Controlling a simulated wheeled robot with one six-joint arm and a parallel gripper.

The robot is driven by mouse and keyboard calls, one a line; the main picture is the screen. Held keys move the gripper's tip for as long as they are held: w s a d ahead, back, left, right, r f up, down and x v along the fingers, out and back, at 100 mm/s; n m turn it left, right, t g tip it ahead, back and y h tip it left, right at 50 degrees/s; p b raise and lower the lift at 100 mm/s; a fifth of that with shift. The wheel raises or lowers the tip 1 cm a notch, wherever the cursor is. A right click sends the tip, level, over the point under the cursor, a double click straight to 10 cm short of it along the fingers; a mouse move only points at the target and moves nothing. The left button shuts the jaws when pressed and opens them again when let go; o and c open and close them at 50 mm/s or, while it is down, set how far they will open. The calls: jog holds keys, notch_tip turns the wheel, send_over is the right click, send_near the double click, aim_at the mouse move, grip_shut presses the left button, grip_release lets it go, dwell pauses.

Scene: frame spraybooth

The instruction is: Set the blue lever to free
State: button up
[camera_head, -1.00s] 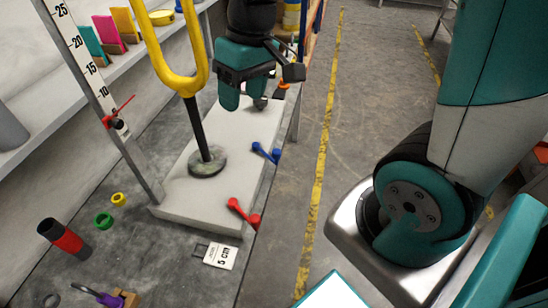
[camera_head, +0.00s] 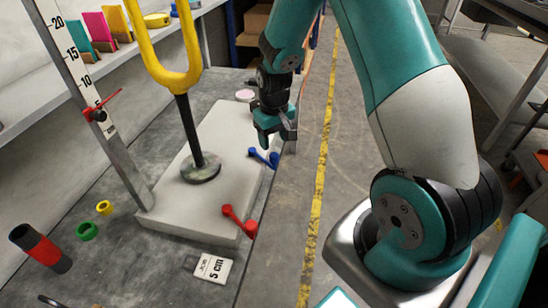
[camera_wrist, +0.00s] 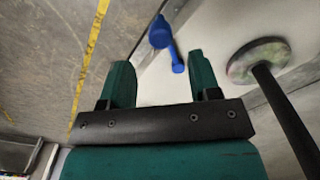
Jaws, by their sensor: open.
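The blue lever (camera_head: 263,157) is mounted at the right edge of a pale grey slab (camera_head: 212,200). It has a larger rounded end and a smaller one, and no marking for its positions is readable. It also shows in the wrist view (camera_wrist: 168,50), beyond the fingertips and roughly between their lines. My gripper (camera_head: 275,136) is just behind and above the lever in the head view, pointing down. In the wrist view its two teal fingers (camera_wrist: 163,80) stand apart with nothing between them. The gripper appears clear of the lever.
A red lever (camera_head: 239,221) sits on the same edge nearer the front. A yellow fork on a black post (camera_head: 190,130) rises from the slab, left of my gripper. A scale with a red pointer (camera_head: 97,113) stands at the left. The floor right of the slab is clear.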

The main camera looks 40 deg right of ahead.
aim_at(274, 154)
notch_tip(274, 154, down, 7)
jog(key=shift+r+b, duration=0.2)
jog(key=shift+b, duration=0.1)
jog(key=shift+c, duration=0.3)
grip_shut()
